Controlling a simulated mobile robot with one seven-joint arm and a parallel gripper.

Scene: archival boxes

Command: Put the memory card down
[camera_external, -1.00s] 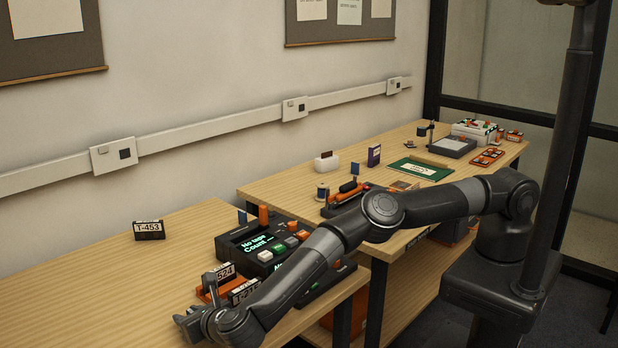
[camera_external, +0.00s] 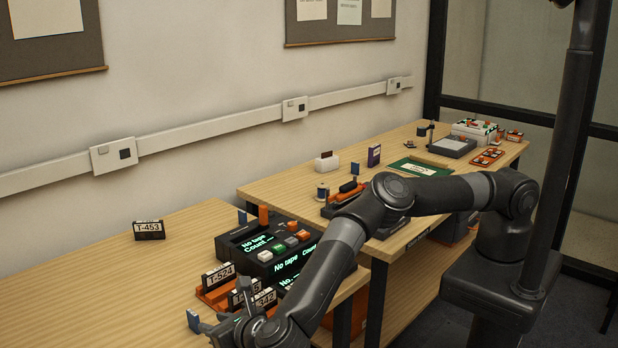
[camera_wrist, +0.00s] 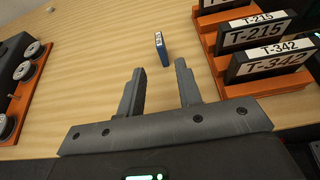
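The memory card, a small blue piece, stands on edge on the bare table. It shows just past my fingertips in the wrist view (camera_wrist: 161,48) and at the table's front in the external view (camera_external: 193,321). My gripper (camera_wrist: 160,70) is open and empty. Its two fingers point towards the card from either side of its line, with a gap between fingertips and card. In the external view my gripper (camera_external: 212,328) is low over the table, just right of the card.
An orange rack (camera_wrist: 208,42) holding labelled black tapes stands close to the right of my fingers in the wrist view. An orange-based device with round parts (camera_wrist: 18,108) lies left. A dark reader (camera_external: 232,238) shows "No tape". Tape T-453 (camera_external: 149,231) stands alone; open table surrounds it.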

